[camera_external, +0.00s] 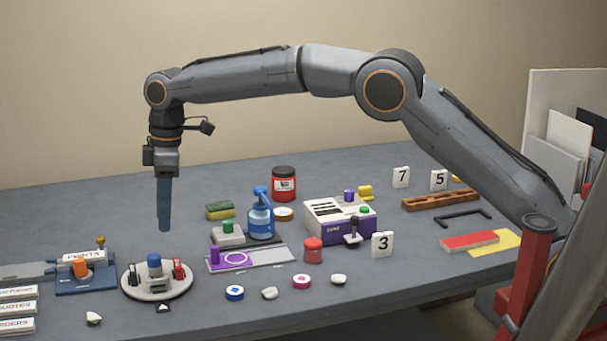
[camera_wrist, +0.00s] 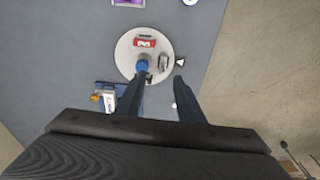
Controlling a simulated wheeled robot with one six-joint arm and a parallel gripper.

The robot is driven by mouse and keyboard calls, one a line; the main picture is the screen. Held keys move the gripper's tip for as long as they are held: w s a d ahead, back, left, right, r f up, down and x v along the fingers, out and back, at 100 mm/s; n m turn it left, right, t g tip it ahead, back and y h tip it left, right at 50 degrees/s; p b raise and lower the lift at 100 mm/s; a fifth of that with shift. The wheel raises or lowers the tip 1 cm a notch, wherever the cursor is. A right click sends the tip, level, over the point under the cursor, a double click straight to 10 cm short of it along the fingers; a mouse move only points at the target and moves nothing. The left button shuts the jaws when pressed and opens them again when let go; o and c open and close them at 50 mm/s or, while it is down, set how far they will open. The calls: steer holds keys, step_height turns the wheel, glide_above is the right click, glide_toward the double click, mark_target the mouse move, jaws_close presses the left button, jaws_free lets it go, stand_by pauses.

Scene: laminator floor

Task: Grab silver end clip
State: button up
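My gripper (camera_external: 164,228) points straight down, high above a round pale turntable (camera_external: 140,291) at the table's left. In the wrist view my gripper (camera_wrist: 159,80) has its two fingers spread apart with nothing between them. The turntable (camera_wrist: 124,60) carries a blue-topped post (camera_external: 154,260), a red clip (camera_external: 179,267) and small grey and dark parts. A grey, silver-looking clip (camera_wrist: 163,62) lies right of the blue post in the wrist view, just ahead of the fingertips. The left finger partly covers the blue post. The clip is too small to make out fully.
A blue fixture with an orange knob (camera_external: 80,266) stands just left of the turntable. White stones and round tokens lie along the front.

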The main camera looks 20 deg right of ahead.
steer(key=s+a+f, duration=0.1)
steer(key=a, duration=0.1)
glide_toward(163, 274)
steer(key=shift+f+n, duration=0.3)
steer(key=shift+f, duration=0.15)
steer(key=f, duration=0.2)
steer(key=f+p, duration=0.1)
steer(key=f, duration=0.1)
steer(key=a+f+p, duration=0.1)
steer(key=f, duration=0.2)
steer(key=shift+f, duration=0.1)
jaws_close()
